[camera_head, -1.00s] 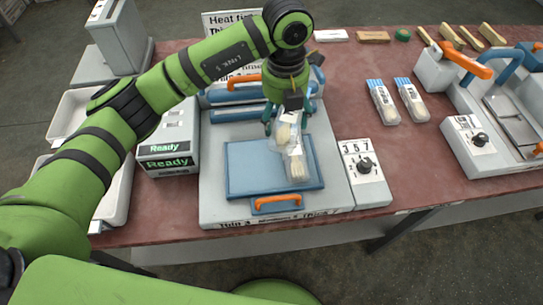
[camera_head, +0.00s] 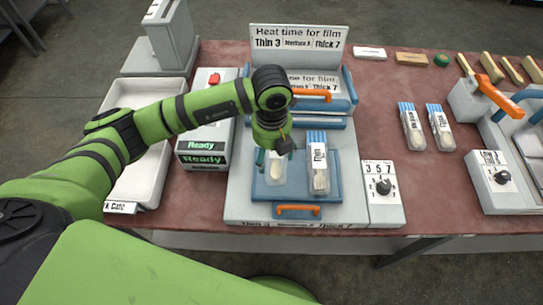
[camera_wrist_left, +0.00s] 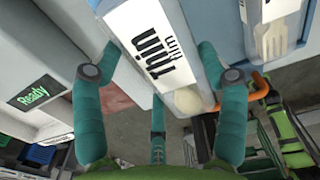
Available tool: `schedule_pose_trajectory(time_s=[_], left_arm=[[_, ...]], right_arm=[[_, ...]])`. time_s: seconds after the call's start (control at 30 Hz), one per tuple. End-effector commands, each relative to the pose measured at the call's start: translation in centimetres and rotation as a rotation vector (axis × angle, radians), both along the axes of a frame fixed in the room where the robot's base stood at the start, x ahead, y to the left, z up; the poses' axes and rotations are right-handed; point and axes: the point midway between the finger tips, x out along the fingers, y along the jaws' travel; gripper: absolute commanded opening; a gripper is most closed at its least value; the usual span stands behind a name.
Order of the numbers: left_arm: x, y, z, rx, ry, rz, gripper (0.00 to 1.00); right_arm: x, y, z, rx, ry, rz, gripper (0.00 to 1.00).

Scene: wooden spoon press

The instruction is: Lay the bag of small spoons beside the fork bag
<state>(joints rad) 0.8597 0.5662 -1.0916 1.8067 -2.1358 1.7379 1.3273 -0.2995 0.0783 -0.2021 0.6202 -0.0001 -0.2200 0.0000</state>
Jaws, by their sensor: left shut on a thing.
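The spoon bag (camera_head: 276,180) is clear, with a pale small spoon in it. It hangs in my left gripper (camera_head: 272,158) over the left part of the blue press plate (camera_head: 262,191). I cannot tell whether the spoon bag touches the plate. My right gripper is in neither view.
The press has an orange front handle (camera_head: 298,212) and a dial box (camera_head: 383,194) at its right. A box reading "Ready" (camera_head: 203,152) and a white tray (camera_head: 146,185) stand at the left. Two more bags (camera_head: 412,128) (camera_head: 440,128) lie on the red table to the right.

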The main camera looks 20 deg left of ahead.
Motion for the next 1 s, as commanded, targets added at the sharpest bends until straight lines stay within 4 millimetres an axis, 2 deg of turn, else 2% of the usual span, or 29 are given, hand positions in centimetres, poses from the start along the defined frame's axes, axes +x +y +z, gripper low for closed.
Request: schedule_pose_trajectory(time_s=[0.33, 0.73, 0.77, 0.8, 1.0], left_arm=[[-0.1, 0.1, -3.9, -0.002, 0.001, 0.0, 0.49], [-0.1, 0.1, -4.7, -0.003, -0.001, -0.001, 0.49], [-0.1, 0.1, -4.5, -0.003, -0.001, -0.001, 0.85], [-0.1, 0.1, -4.4, -0.003, -0.001, -0.001, 0.97], [-0.1, 0.1, -4.4, -0.003, 0.0, -0.001, 0.97]], right_arm=[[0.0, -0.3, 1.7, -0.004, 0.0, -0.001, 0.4], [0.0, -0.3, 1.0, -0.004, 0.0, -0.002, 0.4], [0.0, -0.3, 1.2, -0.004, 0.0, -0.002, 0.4], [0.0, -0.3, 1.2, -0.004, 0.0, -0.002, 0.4], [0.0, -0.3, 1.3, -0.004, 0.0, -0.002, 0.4]])
